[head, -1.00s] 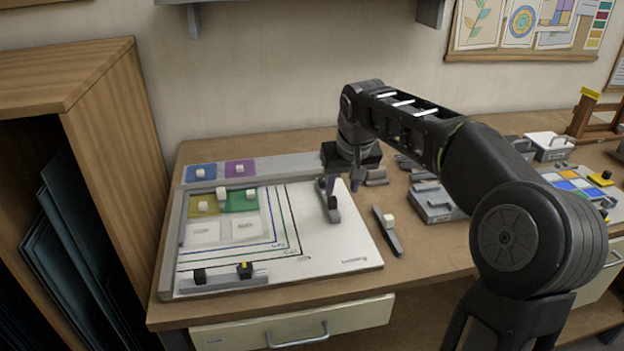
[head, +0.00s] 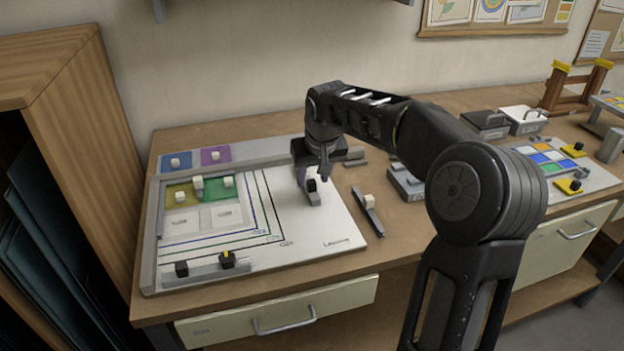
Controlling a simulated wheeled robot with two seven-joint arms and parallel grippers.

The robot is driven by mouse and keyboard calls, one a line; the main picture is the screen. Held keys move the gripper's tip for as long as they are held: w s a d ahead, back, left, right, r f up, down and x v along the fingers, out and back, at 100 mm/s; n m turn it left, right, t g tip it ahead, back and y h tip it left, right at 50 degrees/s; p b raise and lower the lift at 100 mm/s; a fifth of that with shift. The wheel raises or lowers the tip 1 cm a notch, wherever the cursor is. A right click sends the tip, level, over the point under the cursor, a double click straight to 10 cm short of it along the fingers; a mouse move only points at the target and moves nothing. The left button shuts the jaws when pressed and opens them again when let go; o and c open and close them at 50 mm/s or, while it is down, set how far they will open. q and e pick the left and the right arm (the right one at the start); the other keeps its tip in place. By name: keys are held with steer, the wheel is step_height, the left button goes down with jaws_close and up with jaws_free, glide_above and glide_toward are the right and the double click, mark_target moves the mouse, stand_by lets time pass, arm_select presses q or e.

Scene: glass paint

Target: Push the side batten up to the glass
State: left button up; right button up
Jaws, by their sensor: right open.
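The glass panes lie together at the left of the white board: a yellow pane (head: 181,194), a green pane (head: 222,187) and pale panes (head: 181,222) in front of them, some with white knobs. A short grey batten with a dark knob (head: 312,199) lies on the board to the right of the glass, apart from it. My right gripper (head: 326,174) points down at this batten's far end, close behind its knob. It is open; whether it touches the batten cannot be told. My left gripper is out of view.
A front batten with two black knobs (head: 205,271) lies along the board's near side. A dark batten with a white knob (head: 368,212) lies off the board's right edge. Blue (head: 175,162) and purple (head: 215,155) panes sit behind. Bare board (head: 285,235) separates glass and short batten.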

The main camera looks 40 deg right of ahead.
steer(key=shift+x, duration=1.15)
steer(key=shift+c, duration=0.2)
jaws_close()
stand_by(0.4)
